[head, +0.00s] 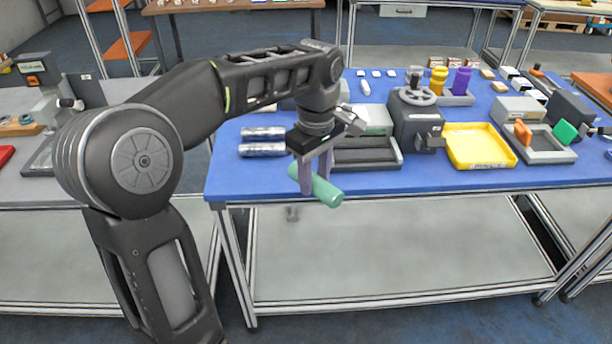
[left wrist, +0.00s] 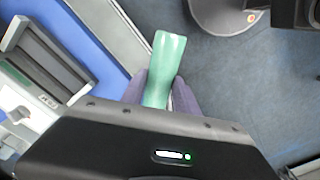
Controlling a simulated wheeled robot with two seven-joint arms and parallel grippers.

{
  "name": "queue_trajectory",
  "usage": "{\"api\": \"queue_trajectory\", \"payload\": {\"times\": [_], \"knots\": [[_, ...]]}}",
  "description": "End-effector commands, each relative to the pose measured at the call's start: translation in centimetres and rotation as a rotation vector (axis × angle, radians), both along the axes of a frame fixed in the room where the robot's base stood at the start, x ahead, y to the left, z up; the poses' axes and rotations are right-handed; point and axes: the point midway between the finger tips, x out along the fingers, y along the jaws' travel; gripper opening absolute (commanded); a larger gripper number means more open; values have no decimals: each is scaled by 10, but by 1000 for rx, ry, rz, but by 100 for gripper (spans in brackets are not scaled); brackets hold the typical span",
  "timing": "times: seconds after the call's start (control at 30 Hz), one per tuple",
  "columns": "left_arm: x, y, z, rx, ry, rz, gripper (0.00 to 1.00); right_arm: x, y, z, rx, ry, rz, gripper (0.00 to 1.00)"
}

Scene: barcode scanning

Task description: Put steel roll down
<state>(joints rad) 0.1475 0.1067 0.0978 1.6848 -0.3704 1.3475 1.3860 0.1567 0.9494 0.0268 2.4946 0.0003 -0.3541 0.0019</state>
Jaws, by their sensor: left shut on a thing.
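A smooth green roll (head: 322,188) is between the purple-grey fingers of my left gripper (head: 306,184), which is shut on it. In the head view it is tilted and held at the front edge of the blue table (head: 225,182), with its lower right end out in front of that edge. In the left wrist view the green roll (left wrist: 165,68) sticks out past the fingers, over the floor beside the table edge. Two silvery rolls (head: 262,150) lie side by side on the table, behind and left of my gripper. My right gripper is not seen.
A grey device with a dark tray (head: 368,158) stands just right of my gripper. Further right are a grey box machine with a handwheel (head: 415,122) and a yellow tray (head: 480,146). The blue surface left of the gripper, in front of the silvery rolls, is clear.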

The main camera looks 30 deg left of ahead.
Motion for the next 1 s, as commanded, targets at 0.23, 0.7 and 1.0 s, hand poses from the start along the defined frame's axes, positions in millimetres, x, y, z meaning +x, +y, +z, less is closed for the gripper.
{"api": "queue_trajectory", "payload": {"times": [0.23,0.7,1.0], "knots": [[35,-28,-35,-1,4,-605,0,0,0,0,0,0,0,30],[65,-113,-120,2,0,-1355,0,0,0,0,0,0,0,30],[65,-113,-120,2,-1,-1356,0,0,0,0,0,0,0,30]]}}
